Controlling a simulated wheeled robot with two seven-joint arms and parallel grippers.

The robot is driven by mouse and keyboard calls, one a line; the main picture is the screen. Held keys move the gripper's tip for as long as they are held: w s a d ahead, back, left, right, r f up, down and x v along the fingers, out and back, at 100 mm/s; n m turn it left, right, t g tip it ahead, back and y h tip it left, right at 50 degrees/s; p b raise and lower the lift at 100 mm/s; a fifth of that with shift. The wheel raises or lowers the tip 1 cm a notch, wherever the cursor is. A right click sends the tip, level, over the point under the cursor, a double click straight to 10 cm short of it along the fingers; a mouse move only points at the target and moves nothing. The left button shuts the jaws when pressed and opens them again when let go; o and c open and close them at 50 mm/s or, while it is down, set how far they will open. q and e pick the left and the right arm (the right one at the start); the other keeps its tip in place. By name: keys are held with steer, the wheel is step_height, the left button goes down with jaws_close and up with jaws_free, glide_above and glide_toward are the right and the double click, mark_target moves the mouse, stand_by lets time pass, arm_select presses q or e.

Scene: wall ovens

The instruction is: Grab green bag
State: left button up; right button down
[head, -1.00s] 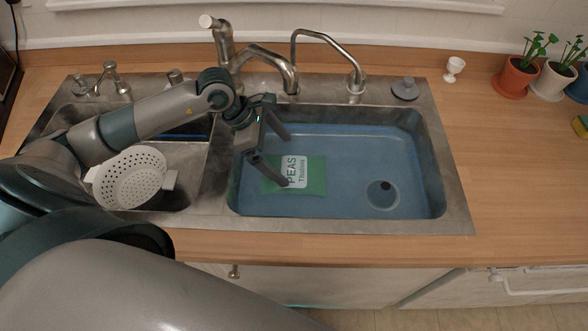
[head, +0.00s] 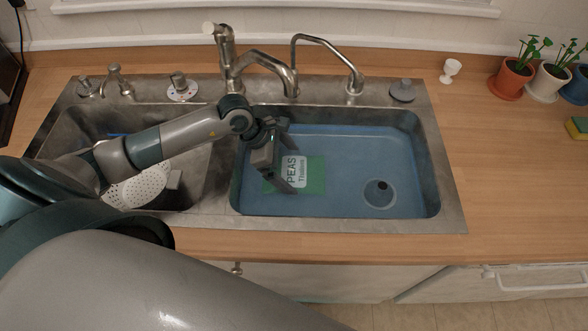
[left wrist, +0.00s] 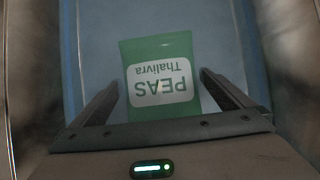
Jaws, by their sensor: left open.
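The green bag (head: 316,176), with a white label reading PEAS, lies in the left part of the right sink basin (head: 400,150). My left gripper (head: 285,158) is open over the bag's left part and partly hides it. In the left wrist view the bag (left wrist: 160,55) appears upside down between the two open fingers (left wrist: 160,92), with a gap at its left side. I cannot tell whether a finger touches it. My right gripper does not show in either view.
The faucet (head: 262,58) and a thin curved tap (head: 330,42) stand behind the basins. The sink walls and the divider surround the gripper. A white colander (head: 140,186) sits in the left basin. Potted plants (head: 510,78) stand far right. The right counter is mostly clear.

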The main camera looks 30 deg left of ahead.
arm_select(q)
steer(key=shift+x, duration=0.85)
steer(key=shift+c, duration=0.3)
steer(key=shift+r, duration=0.1)
steer(key=c, duration=1.2)
